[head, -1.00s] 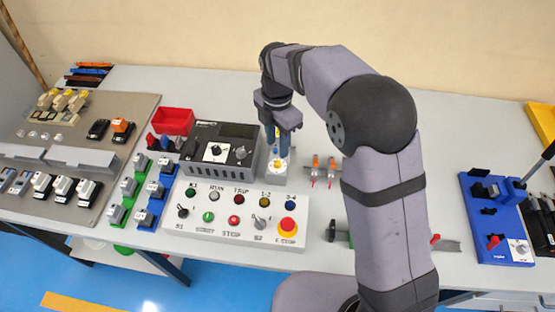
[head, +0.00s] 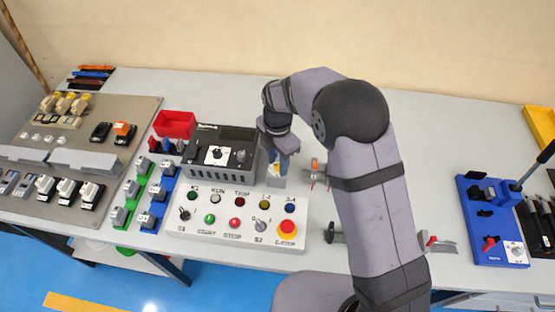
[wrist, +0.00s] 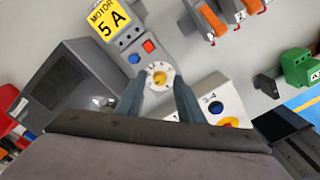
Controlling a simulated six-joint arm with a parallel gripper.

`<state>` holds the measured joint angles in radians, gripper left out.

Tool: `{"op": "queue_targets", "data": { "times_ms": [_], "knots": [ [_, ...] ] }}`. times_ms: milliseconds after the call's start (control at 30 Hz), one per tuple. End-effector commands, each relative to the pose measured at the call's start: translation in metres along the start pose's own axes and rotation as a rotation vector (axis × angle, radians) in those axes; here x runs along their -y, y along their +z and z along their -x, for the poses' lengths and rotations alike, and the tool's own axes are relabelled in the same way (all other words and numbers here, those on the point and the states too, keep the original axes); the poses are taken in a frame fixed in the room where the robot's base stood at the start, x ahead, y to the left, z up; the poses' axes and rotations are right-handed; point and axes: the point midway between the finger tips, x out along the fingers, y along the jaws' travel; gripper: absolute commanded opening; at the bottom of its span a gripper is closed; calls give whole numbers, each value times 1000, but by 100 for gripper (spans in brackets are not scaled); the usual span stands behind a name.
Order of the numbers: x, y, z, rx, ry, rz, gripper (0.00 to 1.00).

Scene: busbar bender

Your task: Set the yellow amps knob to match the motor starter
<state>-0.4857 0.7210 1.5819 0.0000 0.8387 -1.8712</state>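My gripper (wrist: 159,84) is open, one finger on each side of the dial, with a gap to the knob on both sides. In the head view my gripper (head: 278,170) is low over the starter (head: 275,181) and hides the knob.
A dark grey box with a white dial (head: 217,154) stands just left of my gripper. A white control panel (head: 205,238) with coloured buttons lies in front. Orange-handled parts (head: 314,170) stand close on the right.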

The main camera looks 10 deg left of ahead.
Motion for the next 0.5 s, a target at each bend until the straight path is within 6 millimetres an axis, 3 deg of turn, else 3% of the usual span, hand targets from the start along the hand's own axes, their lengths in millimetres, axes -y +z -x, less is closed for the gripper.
{"op": "queue_targets", "data": {
  "times_ms": [167, 300, 500],
  "knots": [
    [0, 0, 0, 0, 0, 0, 32],
    [0, 0, 0, 0, 0, 0, 0],
    [0, 0, 0, 0, 0, -3, 0]
  ]
}}
